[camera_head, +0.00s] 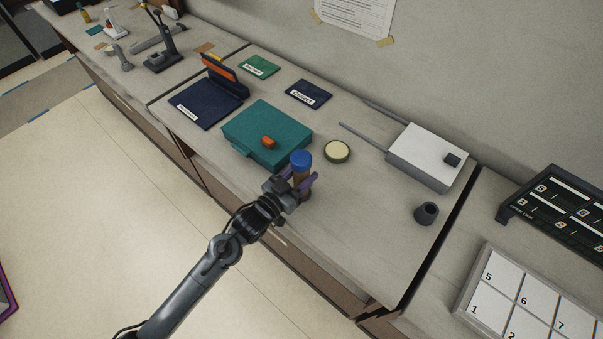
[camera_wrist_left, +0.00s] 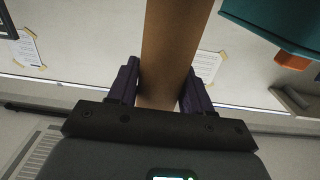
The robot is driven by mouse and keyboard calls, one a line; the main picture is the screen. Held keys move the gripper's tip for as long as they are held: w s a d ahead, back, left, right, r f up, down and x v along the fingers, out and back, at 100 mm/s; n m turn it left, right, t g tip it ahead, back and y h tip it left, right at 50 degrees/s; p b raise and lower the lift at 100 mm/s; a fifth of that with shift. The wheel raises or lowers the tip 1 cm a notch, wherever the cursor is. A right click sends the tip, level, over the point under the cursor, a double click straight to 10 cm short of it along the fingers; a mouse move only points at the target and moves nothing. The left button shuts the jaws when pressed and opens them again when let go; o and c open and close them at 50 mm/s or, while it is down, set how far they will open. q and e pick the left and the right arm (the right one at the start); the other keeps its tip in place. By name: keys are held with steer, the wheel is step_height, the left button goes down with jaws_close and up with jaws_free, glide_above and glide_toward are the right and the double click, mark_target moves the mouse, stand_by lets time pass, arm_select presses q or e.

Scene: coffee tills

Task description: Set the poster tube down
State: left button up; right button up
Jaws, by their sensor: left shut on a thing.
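The poster tube is brown with a blue cap (camera_head: 301,158) at its upper end, and it looks roughly upright. It is at the front of the counter, just right of the teal case (camera_head: 255,122). My left gripper (camera_head: 303,183) is shut around the tube, with a purple finger on each side. In the left wrist view, the brown tube (camera_wrist_left: 175,45) runs up between the fingers (camera_wrist_left: 160,88). The tube's lower end is hidden, so I cannot tell whether it touches the counter. My right gripper is not in view.
An orange block (camera_head: 268,142) is on the teal case. A round green-rimmed tin (camera_head: 337,151) is right of the tube. A grey-white box with rods (camera_head: 420,157) and a dark cup (camera_head: 426,213) stand farther right. The counter (camera_head: 355,215) is clear between tube and cup.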

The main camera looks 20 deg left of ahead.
arm_select(q)
steer(key=shift+f, duration=0.1)
steer(key=o, duration=1.1)
steer(key=shift+c, duration=0.2)
steer(key=s+a+f+g+y, duration=0.1)
steer(key=s+g, duration=0.3)
steer(key=s, duration=0.6)
steer(key=s+a+f+n+g+y, duration=0.1)
steer(key=s+f+g, duration=0.3)
steer(key=s, duration=0.6)
steer(key=s+a+f+g+y, duration=0.3)
steer(key=s+g, duration=0.2)
steer(key=s, duration=0.5)
steer(key=shift+n+y, duration=0.3)
steer(key=shift+n, duration=0.1)
